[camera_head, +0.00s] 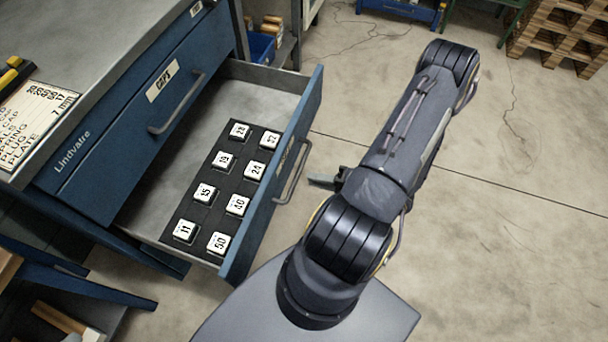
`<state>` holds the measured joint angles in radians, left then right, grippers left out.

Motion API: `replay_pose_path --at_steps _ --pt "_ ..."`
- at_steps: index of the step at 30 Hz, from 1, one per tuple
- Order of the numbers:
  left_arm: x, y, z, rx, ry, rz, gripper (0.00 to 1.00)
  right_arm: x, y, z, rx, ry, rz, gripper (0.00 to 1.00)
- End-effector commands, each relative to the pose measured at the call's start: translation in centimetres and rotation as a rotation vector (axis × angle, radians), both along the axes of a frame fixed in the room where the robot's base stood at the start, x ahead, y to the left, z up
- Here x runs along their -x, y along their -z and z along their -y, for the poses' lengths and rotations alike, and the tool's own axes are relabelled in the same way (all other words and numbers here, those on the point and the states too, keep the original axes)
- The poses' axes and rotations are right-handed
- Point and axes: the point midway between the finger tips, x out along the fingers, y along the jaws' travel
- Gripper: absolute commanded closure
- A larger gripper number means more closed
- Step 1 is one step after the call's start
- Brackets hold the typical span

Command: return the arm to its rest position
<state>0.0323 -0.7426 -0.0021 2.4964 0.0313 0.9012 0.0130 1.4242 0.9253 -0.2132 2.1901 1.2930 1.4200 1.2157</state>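My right arm (400,150) reaches up and away over the floor, to the right of the open drawer. Only a small dark part of my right gripper (323,181) shows at the arm's left side, just right of the drawer handle; the arm hides the rest. I cannot tell whether it is open or shut, or whether it touches the handle. My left gripper is not in view.
A blue cabinet (115,150) stands at left with its lower drawer (268,187) pulled out. A black insert (213,172) inside holds several white numbered blocks. A printed list (35,118) lies on top. Wooden pallets (560,35) stand far right. Floor at right is clear.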

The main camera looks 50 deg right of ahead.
Motion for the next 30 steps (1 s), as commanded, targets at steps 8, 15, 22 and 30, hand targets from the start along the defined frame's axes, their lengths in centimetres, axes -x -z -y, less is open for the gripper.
replay_pose_path --at_steps 8,15,22,30 --pt "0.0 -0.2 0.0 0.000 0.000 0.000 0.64 1.6 -0.3 0.6 -0.001 -0.001 0.000 0.83" --pt "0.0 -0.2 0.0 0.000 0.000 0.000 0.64 1.5 -0.3 0.6 -0.001 -0.001 0.000 0.83" --pt "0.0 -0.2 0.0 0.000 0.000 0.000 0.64 1.5 -0.3 0.6 -0.001 -0.001 0.001 0.83" --pt "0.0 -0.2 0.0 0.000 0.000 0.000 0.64 -1.4 -4.7 -1.5 0.235 -0.281 0.134 0.83"
